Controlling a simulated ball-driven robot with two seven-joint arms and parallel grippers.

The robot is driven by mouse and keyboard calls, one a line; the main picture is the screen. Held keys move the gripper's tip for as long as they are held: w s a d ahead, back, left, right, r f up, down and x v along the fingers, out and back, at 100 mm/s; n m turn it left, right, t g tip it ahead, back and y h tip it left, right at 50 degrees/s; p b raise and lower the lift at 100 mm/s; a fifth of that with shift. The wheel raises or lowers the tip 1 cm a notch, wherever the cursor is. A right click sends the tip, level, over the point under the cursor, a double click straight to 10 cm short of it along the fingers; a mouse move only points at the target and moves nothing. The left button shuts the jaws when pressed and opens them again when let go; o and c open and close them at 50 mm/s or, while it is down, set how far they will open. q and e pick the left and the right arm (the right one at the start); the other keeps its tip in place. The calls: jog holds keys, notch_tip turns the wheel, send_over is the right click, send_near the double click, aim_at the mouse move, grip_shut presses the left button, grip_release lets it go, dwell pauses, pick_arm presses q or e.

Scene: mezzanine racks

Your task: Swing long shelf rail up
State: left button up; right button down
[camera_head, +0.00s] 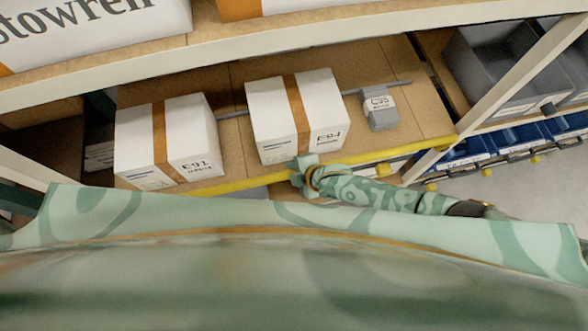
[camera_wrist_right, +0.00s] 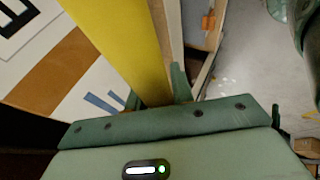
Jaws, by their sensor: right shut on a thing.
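The long yellow shelf rail (camera_head: 403,150) runs along the front edge of the middle shelf, below the white boxes. My right gripper (camera_head: 302,172) comes in from the right and is at the rail near its middle, in front of the box marked E94. It is shut on the rail. In the right wrist view the yellow rail (camera_wrist_right: 122,45) runs down from the top to the gripper, whose fingertips are mostly hidden. Part of the rail is hidden behind my gripper. My left gripper is not in view.
White boxes with brown tape, the left one (camera_head: 188,135) and the middle one (camera_head: 268,112), stand on the shelf (camera_head: 385,62). A small grey box (camera_head: 380,112) stands right of them. A pale upright post (camera_head: 500,88) and blue bins (camera_head: 500,139) are at the right.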

jog(key=c, duration=1.2)
grip_release()
jog(key=p+v, duration=0.5)
jog(key=v, duration=1.1)
jog(key=shift+d, duration=0.15)
